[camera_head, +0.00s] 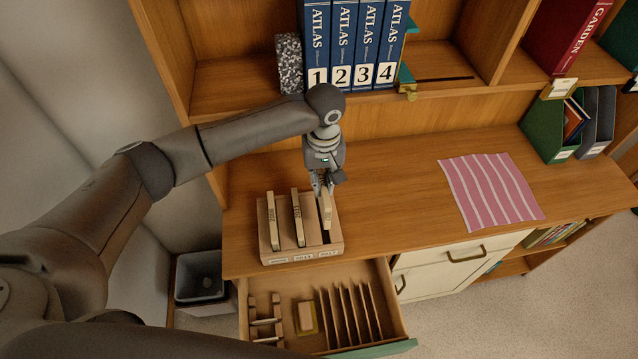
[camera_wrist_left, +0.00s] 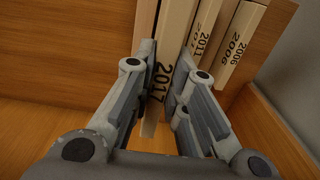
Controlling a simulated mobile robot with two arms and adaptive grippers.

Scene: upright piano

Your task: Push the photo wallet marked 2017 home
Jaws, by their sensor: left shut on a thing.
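The cream photo wallet marked 2017 (camera_head: 327,213) stands upright at the right-hand slot of a wooden rack (camera_head: 303,257) on the desk. My left gripper (camera_head: 322,190) is shut on its upper part. In the left wrist view the gripper (camera_wrist_left: 160,108) has the 2017 wallet (camera_wrist_left: 164,75) between its fingers. A dark part of the slot shows near the wallet's front end; I cannot tell how deep the wallet sits. The wallets marked 2011 (camera_wrist_left: 203,35) and 2006 (camera_wrist_left: 238,45) stand beside it in the rack. My right gripper is not in view.
Below the desk an open drawer (camera_head: 403,325) holds dividers and small items. A pink striped cloth (camera_head: 490,190) lies to the right. Blue atlas volumes (camera_head: 343,40) and a speckled block (camera_head: 289,63) stand on the shelf behind. The desk between rack and cloth is clear.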

